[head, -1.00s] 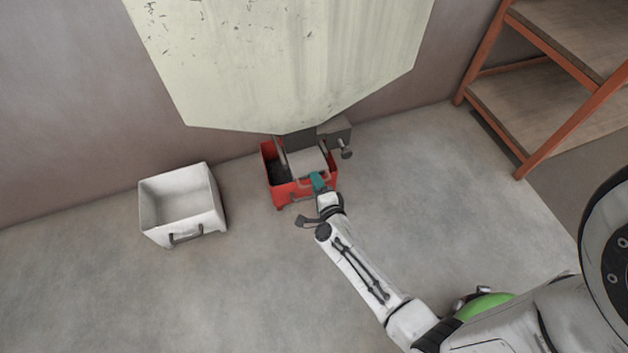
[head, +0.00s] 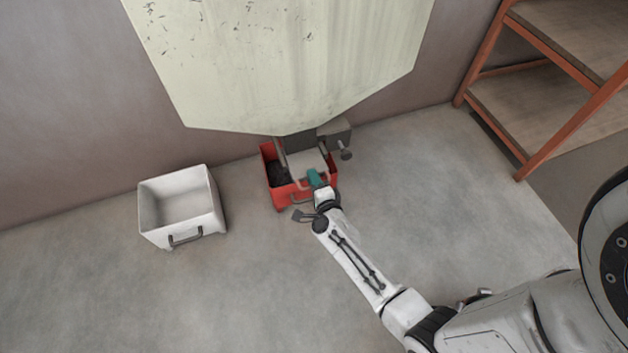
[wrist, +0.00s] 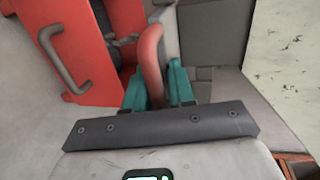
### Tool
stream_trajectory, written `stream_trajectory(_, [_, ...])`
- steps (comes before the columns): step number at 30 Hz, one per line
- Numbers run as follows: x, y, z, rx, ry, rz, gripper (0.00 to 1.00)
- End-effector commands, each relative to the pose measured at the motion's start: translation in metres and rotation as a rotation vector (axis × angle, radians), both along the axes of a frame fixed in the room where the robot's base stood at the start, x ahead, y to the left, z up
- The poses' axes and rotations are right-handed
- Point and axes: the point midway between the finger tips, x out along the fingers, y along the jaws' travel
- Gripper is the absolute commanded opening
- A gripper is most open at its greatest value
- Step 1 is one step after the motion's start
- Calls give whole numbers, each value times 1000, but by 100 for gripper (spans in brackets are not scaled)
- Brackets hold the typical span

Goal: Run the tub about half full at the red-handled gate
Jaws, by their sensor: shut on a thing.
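The red tub (head: 285,197) stands on the floor under the spout (head: 300,142) of a pale hopper (head: 290,65). Dark material (head: 279,173) lies in its left part; the gate and my gripper hide the rest, so its level is hard to judge. In the wrist view the tub's red wall (wrist: 97,80) and grey handle (wrist: 62,60) are at the left. My gripper (head: 314,178), with teal fingers, is over the tub's front right. In the wrist view my gripper (wrist: 157,88) is shut on the red gate handle (wrist: 151,50).
An empty-looking white tub (head: 180,235) with a dark handle stands on the floor to the left. A grey box with a knob (head: 346,154) is right of the spout. An orange-framed shelf (head: 540,85) stands at the right. The floor in front is clear.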

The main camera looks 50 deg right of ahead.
Motion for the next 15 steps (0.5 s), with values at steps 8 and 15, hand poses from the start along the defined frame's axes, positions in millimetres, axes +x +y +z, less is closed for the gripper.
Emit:
stream_trajectory(8, [-2, 2, -5, 6, 8, 2, 0])
stream_trajectory(15, [9, -6, -5, 5, 9, 4, 0])
